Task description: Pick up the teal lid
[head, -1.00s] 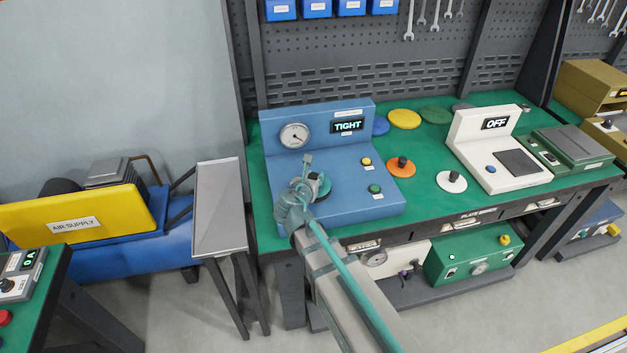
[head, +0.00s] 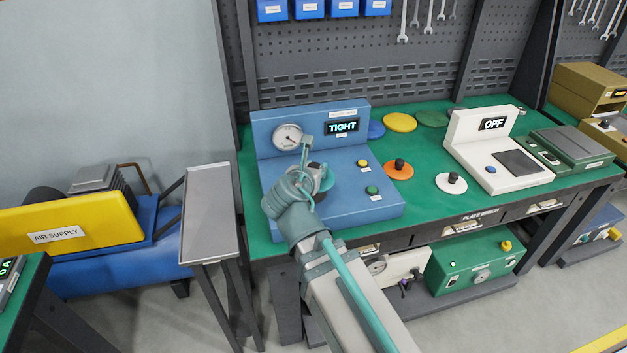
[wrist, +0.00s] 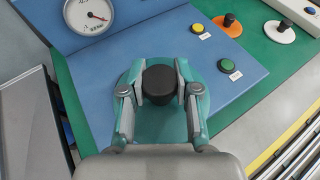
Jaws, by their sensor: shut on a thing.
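The teal lid (wrist: 160,122) is a round disc with a black knob (wrist: 159,84) at its middle. In the wrist view my gripper (wrist: 159,90) has its two fingers on either side of the knob, shut on it. In the head view my gripper (head: 318,176) is over the blue test machine (head: 345,205), and the lid (head: 328,180) is partly hidden behind it. I cannot tell whether the lid is lifted off the machine's top. The machine's display (head: 342,127) reads TIGHT.
A gauge (head: 288,136) stands on the machine's back panel; yellow (head: 362,163) and green (head: 372,190) buttons are at right. Orange (head: 399,169) and white (head: 451,183) knobbed lids lie on the green bench. A white device (head: 500,160) reads OFF. A grey stand (head: 208,213) is at left.

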